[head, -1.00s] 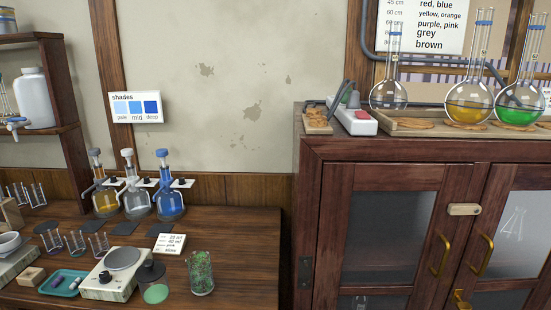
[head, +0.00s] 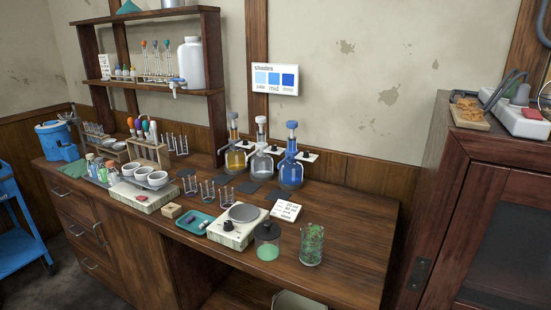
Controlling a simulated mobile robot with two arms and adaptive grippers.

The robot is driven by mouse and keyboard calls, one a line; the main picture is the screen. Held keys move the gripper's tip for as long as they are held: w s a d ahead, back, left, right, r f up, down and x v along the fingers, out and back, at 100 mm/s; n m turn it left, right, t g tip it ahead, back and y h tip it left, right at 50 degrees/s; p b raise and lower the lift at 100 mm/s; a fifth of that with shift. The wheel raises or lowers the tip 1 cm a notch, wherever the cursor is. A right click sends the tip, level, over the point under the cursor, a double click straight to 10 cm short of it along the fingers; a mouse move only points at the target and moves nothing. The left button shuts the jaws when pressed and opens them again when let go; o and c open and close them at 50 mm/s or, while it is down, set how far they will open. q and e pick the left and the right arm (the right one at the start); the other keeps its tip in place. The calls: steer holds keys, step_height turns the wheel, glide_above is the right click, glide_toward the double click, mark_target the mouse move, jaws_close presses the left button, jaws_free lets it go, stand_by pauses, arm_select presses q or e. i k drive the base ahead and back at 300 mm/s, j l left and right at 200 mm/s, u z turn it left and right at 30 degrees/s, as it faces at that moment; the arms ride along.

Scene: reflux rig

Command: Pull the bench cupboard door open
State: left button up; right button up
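The wooden bench (head: 345,240) runs across the head view. At the left of its front are drawers (head: 72,203) with metal handles. Beside them is a plain upright wooden panel (head: 145,268) that looks like the bench cupboard door; it appears closed, and its lower part is cut off by the frame edge. A metal handle (head: 99,234) shows near its left side; I cannot tell whether it belongs to the panel or a drawer. Neither of my grippers is in view.
A tall dark cabinet (head: 480,220) stands at the right. A blue cart (head: 20,230) stands at the far left, with bare floor (head: 62,290) before the drawers. Glass flasks (head: 291,170), a hotplate (head: 238,225) and a beaker (head: 311,245) crowd the bench top.

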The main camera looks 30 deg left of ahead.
mark_target(138, 253)
steer(key=u, duration=1.9)
steer(key=i+j+z, duration=0.2)
steer(key=i+j, duration=0.15)
steer(key=i, duration=0.2)
